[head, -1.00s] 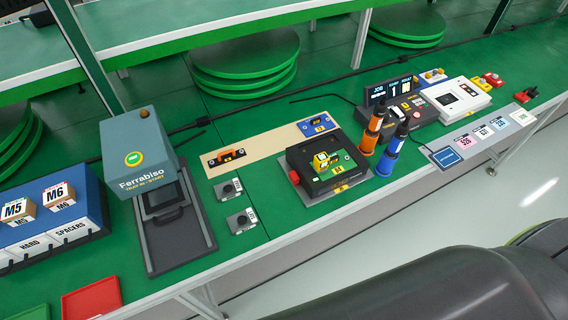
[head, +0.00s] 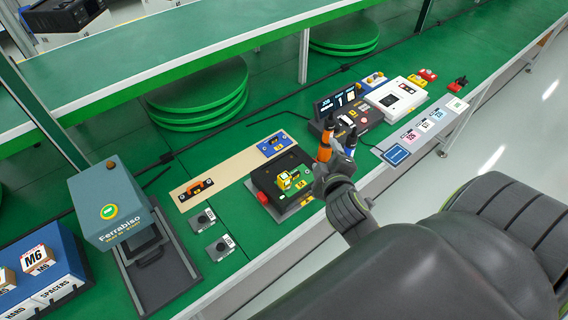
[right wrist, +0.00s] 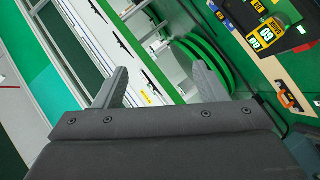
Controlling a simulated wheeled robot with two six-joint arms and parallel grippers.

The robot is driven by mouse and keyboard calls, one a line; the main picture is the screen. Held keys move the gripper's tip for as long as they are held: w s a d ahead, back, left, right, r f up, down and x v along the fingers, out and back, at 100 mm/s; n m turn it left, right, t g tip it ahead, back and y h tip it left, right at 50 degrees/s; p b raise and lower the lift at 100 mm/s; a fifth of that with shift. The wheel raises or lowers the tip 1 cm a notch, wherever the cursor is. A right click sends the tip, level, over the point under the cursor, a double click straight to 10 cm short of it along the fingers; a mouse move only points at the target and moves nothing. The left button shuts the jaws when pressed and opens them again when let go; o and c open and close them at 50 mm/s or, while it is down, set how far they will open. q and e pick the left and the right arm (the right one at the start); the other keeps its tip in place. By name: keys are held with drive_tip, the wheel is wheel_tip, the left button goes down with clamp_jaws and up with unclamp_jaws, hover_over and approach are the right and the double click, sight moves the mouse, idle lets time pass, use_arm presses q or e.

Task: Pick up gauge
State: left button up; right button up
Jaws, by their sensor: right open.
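A small black tool with an orange handle, which looks like the gauge (head: 194,188), lies on the left part of a beige board (head: 228,172). It also shows at the right edge of the right wrist view (right wrist: 289,100). My right gripper (head: 332,172) is in front of the orange and blue upright tools, to the right of the gauge and apart from it. In the right wrist view the fingers (right wrist: 160,82) are spread with nothing between them. My left gripper is not in view.
A black fixture (head: 265,183) holding a yellow-green part (head: 291,180) stands between the gripper and the board. An orange tool (head: 325,142) stands close behind the gripper; the blue one is partly hidden. Two small grey blocks (head: 203,219) sit in front of the board. A Ferrabiso machine (head: 108,200) stands left.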

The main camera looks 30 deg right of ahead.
drive_tip(key=w+a+r+n+t+y, duration=0.3)
drive_tip(key=w+r+n+t, duration=0.15)
drive_tip(key=r+n, duration=0.25)
drive_tip(key=w+a+r+n+t+y, duration=0.2)
drive_tip(key=w+a+r+n+t, duration=0.25)
drive_tip(key=r+n, duration=0.25)
drive_tip(key=w+a+n+g+y, duration=0.4)
drive_tip(key=a+n+y, duration=0.75)
drive_tip(key=n, duration=0.65)
drive_tip(key=n+g+h, duration=1)
drive_tip(key=n+g, duration=0.6)
drive_tip(key=g, duration=0.2)
hover_over(284, 176)
wheel_tip(284, 176, down, 17)
drive_tip(key=f+b, duration=0.7)
drive_tip(key=b, duration=0.1)
drive_tip(key=f+b, duration=0.4)
drive_tip(key=shift+w+a+f, duration=0.15)
drive_tip(key=shift+a+f, duration=0.1)
drive_tip(key=shift+f, duration=0.1)
drive_tip(key=f, duration=0.1)
drive_tip(key=f+p, duration=0.1)
drive_tip(key=f, duration=0.2)
drive_tip(key=shift+d+f, duration=0.15)
drive_tip(key=shift+d, duration=0.2)
drive_tip(key=shift+f, duration=0.4)
